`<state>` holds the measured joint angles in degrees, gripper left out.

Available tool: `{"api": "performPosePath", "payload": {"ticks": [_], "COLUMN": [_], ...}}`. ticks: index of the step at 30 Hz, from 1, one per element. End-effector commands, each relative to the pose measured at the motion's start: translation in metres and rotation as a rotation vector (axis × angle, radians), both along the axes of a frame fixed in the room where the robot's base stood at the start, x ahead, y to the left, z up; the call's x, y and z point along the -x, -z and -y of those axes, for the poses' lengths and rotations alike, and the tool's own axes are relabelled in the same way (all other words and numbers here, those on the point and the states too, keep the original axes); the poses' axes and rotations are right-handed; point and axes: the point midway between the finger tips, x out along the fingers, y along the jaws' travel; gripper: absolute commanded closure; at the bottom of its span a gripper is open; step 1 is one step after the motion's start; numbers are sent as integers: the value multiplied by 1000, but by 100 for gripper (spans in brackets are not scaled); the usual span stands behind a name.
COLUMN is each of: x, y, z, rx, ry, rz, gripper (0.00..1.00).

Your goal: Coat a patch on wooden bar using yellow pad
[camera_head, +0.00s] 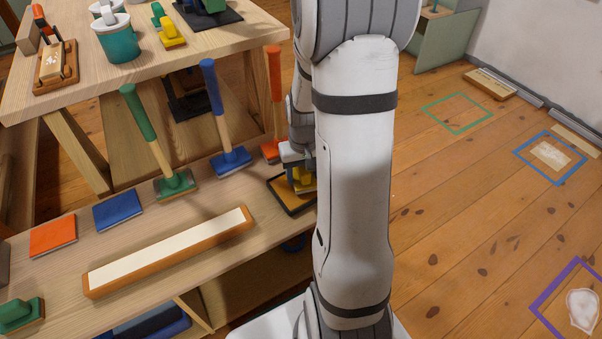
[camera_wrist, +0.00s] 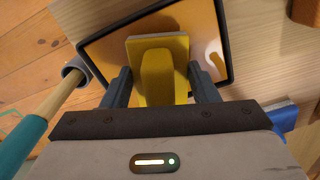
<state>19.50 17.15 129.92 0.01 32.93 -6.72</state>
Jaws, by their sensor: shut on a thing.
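The wooden bar (camera_head: 170,250), a long brown piece with a white top face, lies at an angle on the lower bench shelf. The yellow pad (camera_wrist: 157,44) has a yellow handle and a pale edge; it also shows in the head view (camera_head: 304,182), partly behind my arm. My gripper (camera_wrist: 160,76) is shut on the pad's handle, one finger on each side. The pad is over a black-rimmed tray (camera_wrist: 88,50) with an orange-yellow surface, at the right end of the shelf. I cannot tell whether the pad touches that surface. The pad's underside is hidden.
Long-handled green (camera_head: 174,184), blue (camera_head: 232,160) and orange (camera_head: 272,148) tools stand behind the bar. Orange (camera_head: 53,237) and blue (camera_head: 118,211) flat pads lie to the left. The upper bench top (camera_head: 85,75) overhangs the back.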

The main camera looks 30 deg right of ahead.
Motion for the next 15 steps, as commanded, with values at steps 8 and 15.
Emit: {"api": "performPosePath", "payload": {"ticks": [8, 15], "x": [0, 0], "y": [1, 4], "z": [0, 1], "rx": [0, 0], "ry": [1, 1], "rz": [0, 0], "gripper": [64, 64]}}
